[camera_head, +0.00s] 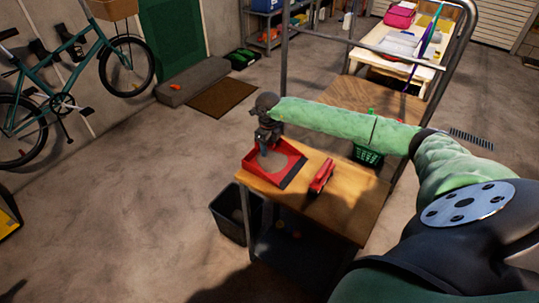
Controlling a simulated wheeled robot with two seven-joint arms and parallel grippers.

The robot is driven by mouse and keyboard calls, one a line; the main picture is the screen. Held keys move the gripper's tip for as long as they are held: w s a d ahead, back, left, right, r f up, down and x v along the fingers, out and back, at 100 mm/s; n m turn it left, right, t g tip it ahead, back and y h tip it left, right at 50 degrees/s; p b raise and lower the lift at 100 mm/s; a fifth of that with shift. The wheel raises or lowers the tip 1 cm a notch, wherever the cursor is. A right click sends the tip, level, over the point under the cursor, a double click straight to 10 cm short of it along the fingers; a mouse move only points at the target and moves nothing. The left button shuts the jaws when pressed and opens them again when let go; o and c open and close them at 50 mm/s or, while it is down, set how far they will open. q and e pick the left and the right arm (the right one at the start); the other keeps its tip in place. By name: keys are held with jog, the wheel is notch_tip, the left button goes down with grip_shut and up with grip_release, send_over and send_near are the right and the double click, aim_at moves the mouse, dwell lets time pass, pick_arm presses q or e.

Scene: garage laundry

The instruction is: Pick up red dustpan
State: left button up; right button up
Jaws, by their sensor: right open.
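The red dustpan (290,176) lies flat on the left end of a wooden-topped table (345,205), with a greyish patch inside it. My right gripper (264,147) is open and points down over the dustpan's far left side. Its fingers overlap the dustpan's back edge in the picture, and I cannot tell whether they touch it. The gripper hides part of that edge, and the handle is not clearly visible. My left gripper is out of view.
A small red object (321,177) lies just right of the dustpan. A dark bin (232,220) stands on the floor at the table's left. A green basket (367,156) and a metal rail (284,55) are behind.

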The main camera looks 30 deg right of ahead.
jog(key=shift+c, duration=0.3)
grip_shut()
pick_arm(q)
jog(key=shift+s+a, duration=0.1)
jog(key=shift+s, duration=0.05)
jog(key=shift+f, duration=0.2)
pick_arm(e)
notch_tip(320, 180, up, 3)
jog(key=b, duration=0.2)
jog(key=shift+r+b, duration=0.1)
jog(key=shift+b, duration=0.3)
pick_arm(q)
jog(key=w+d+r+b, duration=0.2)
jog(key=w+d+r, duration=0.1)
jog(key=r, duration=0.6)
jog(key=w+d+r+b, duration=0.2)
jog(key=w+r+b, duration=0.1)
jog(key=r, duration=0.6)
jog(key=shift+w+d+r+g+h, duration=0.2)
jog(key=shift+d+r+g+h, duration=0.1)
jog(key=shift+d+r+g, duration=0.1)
pick_arm(e)
jog(key=s+d+r, duration=0.4)
jog(key=s+r, duration=0.3)
jog(key=s, duration=0.3)
jog(key=shift+s+d+r, duration=0.25)
jog(key=shift+s+r, duration=0.15)
